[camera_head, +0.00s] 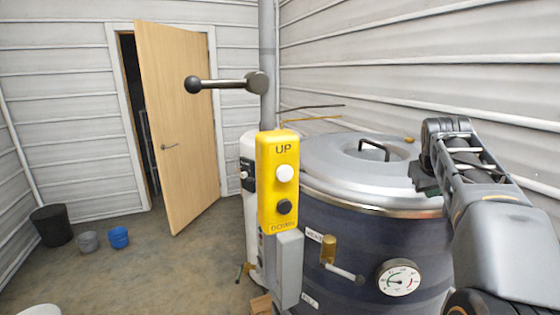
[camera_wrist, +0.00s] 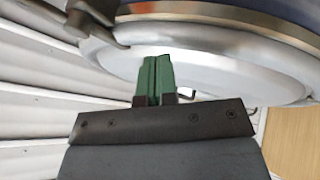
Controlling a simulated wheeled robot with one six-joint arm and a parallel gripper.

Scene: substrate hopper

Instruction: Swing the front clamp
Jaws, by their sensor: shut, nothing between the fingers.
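A dark blue drum (camera_head: 340,215) with a silver lid (camera_head: 335,160) stands at the centre right in the head view. On its front wall is a brass fitting (camera_head: 328,249) with a short grey lever (camera_head: 345,273) pointing right; it looks like the front clamp, but I cannot be sure. My gripper (camera_head: 427,186) is at the lid's right edge, apart from this fitting. In the wrist view its green fingers (camera_wrist: 155,80) are together and empty, in front of the silver lid (camera_wrist: 215,65). A grey metal bracket (camera_wrist: 95,22) shows by the rim at upper left. Contact with the lid is unclear.
A yellow UP/DOWN button box (camera_head: 278,183) and a ball-ended lever (camera_head: 225,84) stand before the drum's left side. A dial gauge (camera_head: 398,279) is on the drum's front. Ribbed walls are close on the right. Floor is open at left, with buckets (camera_head: 88,241) and a door (camera_head: 178,120).

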